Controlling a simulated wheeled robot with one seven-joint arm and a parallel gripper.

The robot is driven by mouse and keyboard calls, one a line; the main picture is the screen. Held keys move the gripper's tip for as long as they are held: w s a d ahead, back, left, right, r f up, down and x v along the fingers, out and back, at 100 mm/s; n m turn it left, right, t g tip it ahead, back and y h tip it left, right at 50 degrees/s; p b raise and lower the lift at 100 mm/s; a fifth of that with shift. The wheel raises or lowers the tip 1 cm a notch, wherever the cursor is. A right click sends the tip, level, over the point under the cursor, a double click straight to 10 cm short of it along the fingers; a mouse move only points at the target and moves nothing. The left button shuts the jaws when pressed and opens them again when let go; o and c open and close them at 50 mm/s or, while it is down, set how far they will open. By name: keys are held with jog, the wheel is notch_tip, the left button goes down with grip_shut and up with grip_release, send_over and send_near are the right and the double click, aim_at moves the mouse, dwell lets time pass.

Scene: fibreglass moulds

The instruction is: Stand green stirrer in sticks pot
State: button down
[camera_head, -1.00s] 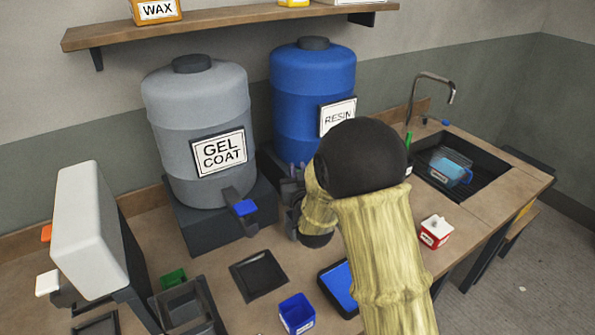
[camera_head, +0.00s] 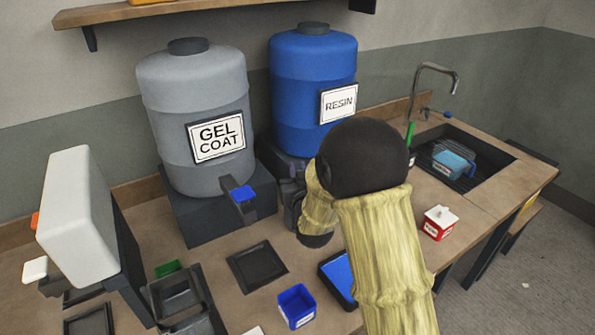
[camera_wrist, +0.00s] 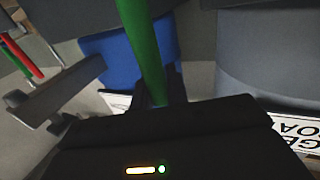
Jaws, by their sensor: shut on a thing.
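My gripper (camera_wrist: 166,90) is shut on the green stirrer (camera_wrist: 142,45), which runs up out of the top of the wrist view. In the head view, my dark wrist parts show in front of the blue resin drum's base, and the stirrer in my grasp cannot be made out. A green stick (camera_head: 410,132) stands by the sink's left edge, its lower end partly hidden behind my arm. Red and green sticks (camera_wrist: 20,58) show at the left of the wrist view, apart from my gripper. The sticks pot itself is not clearly seen.
The grey gel coat drum (camera_head: 192,110) and blue resin drum (camera_head: 312,90) stand at the back. A dark tray (camera_head: 257,266), a blue box (camera_head: 297,306) and a red box (camera_head: 439,222) are on the bench. The sink (camera_head: 480,165) holds a blue container (camera_head: 454,163).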

jog(key=c, duration=1.3)
grip_release()
jog(key=shift+s, duration=0.1)
jog(key=b+v, duration=0.5)
jog(key=v, duration=0.6)
jog(key=shift+s+f, duration=0.2)
jog(key=shift+s, duration=0.15)
jog(key=shift+d+b, duration=0.1)
jog(key=shift+b, duration=0.55)
jog(key=s+b, duration=0.1)
jog(key=b, duration=0.2)
